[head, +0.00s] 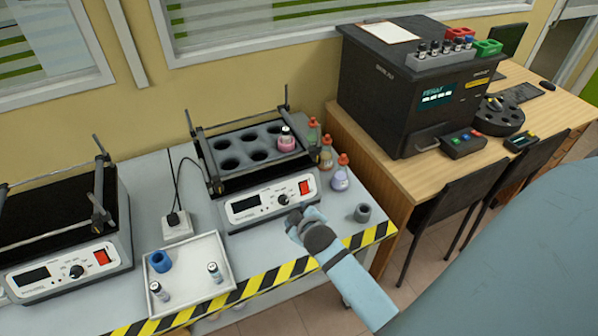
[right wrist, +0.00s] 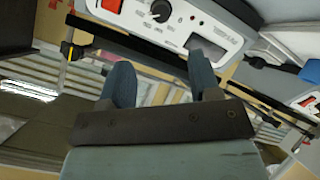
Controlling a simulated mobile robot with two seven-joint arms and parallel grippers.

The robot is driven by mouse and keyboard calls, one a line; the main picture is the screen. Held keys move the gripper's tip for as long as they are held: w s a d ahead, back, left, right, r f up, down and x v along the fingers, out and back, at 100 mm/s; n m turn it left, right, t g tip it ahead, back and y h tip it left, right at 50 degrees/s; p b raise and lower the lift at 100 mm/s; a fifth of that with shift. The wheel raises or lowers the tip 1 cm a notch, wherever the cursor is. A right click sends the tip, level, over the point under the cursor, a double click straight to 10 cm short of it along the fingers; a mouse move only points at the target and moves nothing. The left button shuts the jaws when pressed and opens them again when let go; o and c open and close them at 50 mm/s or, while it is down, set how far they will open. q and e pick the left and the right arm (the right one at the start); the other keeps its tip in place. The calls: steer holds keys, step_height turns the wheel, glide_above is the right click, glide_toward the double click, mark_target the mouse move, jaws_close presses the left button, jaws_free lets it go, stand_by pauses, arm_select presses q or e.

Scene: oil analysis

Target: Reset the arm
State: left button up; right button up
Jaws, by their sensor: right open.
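My right arm comes in from the right in the head view. Its gripper (head: 303,222) is over the bench front, just before the middle device's control panel (head: 270,203). In the right wrist view the two blue-grey fingers of this gripper (right wrist: 162,82) stand apart with nothing between them. A device panel (right wrist: 175,25) with a dark knob and a screen shows beyond the fingertips. My left gripper is not in view.
A white tray (head: 190,289) holds a blue ring and two small vials. A pink-liquid bottle (head: 286,142) stands in the middle device's rack (head: 228,183). A grey cup (head: 362,213) and several red-capped bottles (head: 341,178) stand right. A black analyser (head: 375,90) is on the wooden desk.

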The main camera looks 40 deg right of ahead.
steer(key=shift+s+r, duration=0.1)
steer(key=shift+s, duration=0.1)
stand_by(0.4)
steer(key=s+a+m+y+p, duration=0.1)
steer(key=s+a+y+p, duration=0.2)
steer(key=s+a, duration=1.1)
steer(key=s+y, duration=0.2)
steer(key=y, duration=0.1)
steer(key=shift+s+f+y, duration=0.25)
steer(key=shift+f+y, duration=0.05)
steer(key=shift+f, duration=0.1)
steer(key=shift+d, duration=0.15)
